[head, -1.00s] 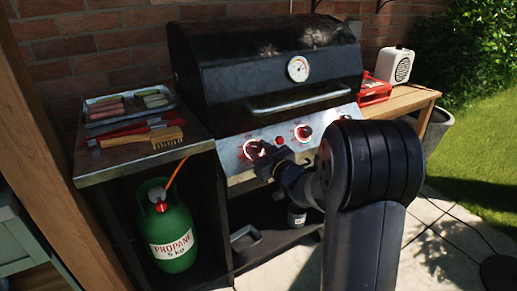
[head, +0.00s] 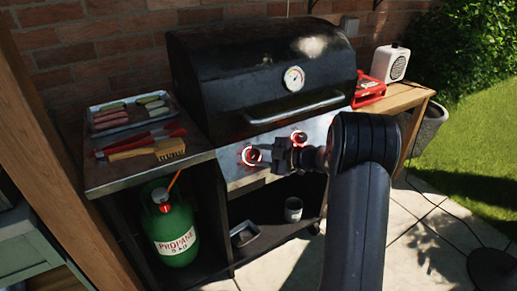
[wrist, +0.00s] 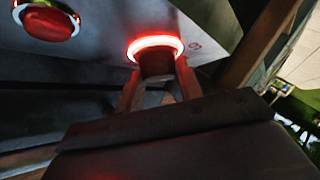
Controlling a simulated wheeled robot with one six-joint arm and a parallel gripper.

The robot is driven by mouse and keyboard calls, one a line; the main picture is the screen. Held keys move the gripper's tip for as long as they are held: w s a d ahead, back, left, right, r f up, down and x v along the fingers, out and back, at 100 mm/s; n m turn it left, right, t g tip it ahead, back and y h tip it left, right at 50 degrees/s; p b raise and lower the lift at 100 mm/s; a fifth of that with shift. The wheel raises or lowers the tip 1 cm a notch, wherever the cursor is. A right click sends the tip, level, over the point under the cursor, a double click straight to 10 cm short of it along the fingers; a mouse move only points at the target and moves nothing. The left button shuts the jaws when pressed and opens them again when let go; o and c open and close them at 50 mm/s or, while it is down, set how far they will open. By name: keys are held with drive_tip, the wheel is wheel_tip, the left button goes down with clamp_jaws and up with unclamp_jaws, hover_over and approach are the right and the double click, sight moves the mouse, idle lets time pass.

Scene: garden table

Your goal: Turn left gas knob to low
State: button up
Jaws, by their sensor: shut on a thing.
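The left gas knob (head: 250,155) is on the grill's steel front panel, circled by a red glowing ring. My gripper (head: 264,156) reaches it from the right in the head view. In the wrist view, my gripper (wrist: 157,82) has one finger on each side of a dark knob (wrist: 156,64) under a bright red ring, and is shut on it. The knob's pointer and setting cannot be read.
The lid handle (head: 295,108) runs above the panel. A side shelf (head: 110,182) with tools and a tray is left, above a green propane bottle (head: 174,238).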

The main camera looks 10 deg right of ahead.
drive_tip(key=shift+w+r+n+g+p, duration=0.1)
drive_tip(key=shift+r+n+g+p, duration=0.05)
drive_tip(key=shift+n+g+p, duration=1.05)
drive_tip(key=shift+n, duration=0.3)
drive_tip(key=o, duration=1)
drive_tip(key=v, duration=1)
drive_tip(key=shift+d+r, duration=0.15)
drive_tip(key=shift+d, duration=0.15)
drive_tip(key=shift+a, duration=0.1)
